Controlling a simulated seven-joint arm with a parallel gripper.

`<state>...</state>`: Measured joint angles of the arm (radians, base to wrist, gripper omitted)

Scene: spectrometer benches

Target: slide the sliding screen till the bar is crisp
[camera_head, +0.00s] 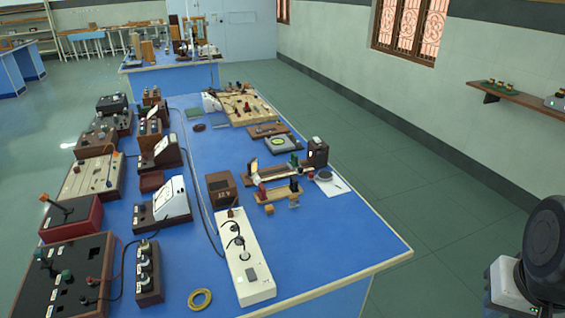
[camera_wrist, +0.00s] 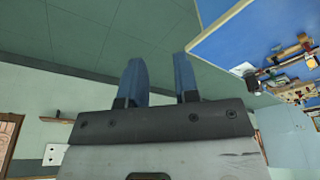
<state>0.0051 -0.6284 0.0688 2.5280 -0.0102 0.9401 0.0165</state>
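A small optical bench (camera_head: 276,174) lies on the blue table, right of its middle. A pale upright plate (camera_head: 253,167), which looks like the sliding screen, stands at its left end. A dark box (camera_head: 318,151) stands at its right end, with a green-topped holder (camera_head: 294,160) between. Any bar on the screen is too small to make out. My gripper (camera_wrist: 160,78) is open and empty in the wrist view, its two blue-grey fingers apart over the floor. It is well away from the bench; its fingers do not show in the head view.
A shorter wooden bench (camera_head: 270,197) with small upright parts lies just in front. A brown box reading 12.9 (camera_head: 222,189) and a white power strip (camera_head: 250,272) are to the left. Several instruments crowd the table's left side. The table's front right (camera_head: 340,240) is clear.

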